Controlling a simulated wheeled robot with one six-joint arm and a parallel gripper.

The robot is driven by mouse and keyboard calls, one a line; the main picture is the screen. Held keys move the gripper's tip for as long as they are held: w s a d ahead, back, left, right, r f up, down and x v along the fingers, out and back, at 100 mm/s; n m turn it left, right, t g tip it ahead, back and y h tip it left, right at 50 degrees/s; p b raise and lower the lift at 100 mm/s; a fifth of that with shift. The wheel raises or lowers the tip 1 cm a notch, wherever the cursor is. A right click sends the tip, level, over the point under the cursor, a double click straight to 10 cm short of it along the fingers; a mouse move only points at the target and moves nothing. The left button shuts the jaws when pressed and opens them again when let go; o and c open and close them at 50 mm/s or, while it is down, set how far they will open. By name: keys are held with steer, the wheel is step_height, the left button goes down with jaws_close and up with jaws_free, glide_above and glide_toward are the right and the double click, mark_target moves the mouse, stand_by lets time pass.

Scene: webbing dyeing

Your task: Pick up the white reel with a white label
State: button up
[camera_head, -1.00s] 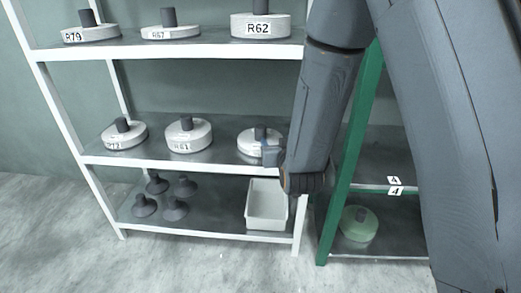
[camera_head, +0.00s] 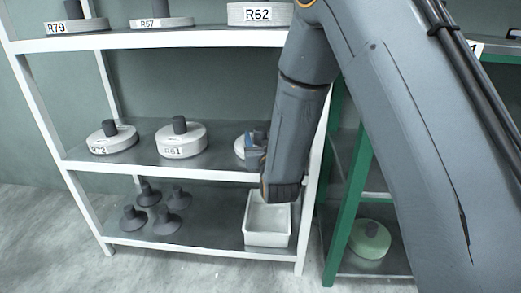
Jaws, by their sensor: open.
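White reels with dark hubs and white labels stand on a white rack. On the middle shelf are reel R72 (camera_head: 105,143), reel R61 (camera_head: 180,145) and a third white reel (camera_head: 241,146), partly hidden behind my gripper, its label not readable. On the top shelf are reel R79 (camera_head: 75,27), reel R67 (camera_head: 160,23) and reel R62 (camera_head: 259,15). My gripper (camera_head: 253,148) is open, in front of the right side of the third middle-shelf reel. My arm hides much of it, and I cannot tell whether it touches the reel.
A white bin (camera_head: 267,222) and several dark cone-shaped pieces (camera_head: 165,223) stand on the bottom shelf. A green rack (camera_head: 350,205) is close on the right, with a green reel (camera_head: 369,239) low down. My arm covers the right of the view.

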steer(key=shift+w, duration=0.6)
steer(key=shift+a, duration=0.1)
jaws_close()
steer(key=shift+r, duration=0.1)
